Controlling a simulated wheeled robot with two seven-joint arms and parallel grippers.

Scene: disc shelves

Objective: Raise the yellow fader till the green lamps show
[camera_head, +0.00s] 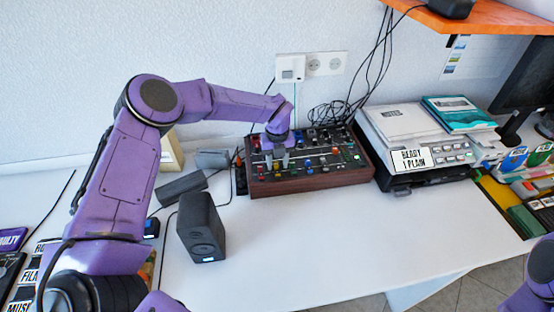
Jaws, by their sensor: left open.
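The mixer (312,184), a dark panel in a brown wooden case, sits on the white desk near the wall. Its panel carries several small coloured fader caps and knobs. I cannot pick out the yellow fader for certain at this size. A small green light (356,157) shows at the panel's right side. My left gripper (277,160) points down over the left half of the panel, its fingers apart and close to the controls. Whether it touches a fader is unclear. The gripper and wrist hide part of the panel behind them. My right gripper is outside the picture; only a bit of that arm shows at bottom right.
A black speaker (201,228) stands on the desk left of the mixer. Cables hang behind, below an orange shelf (480,17). The desk in front of the mixer is clear.

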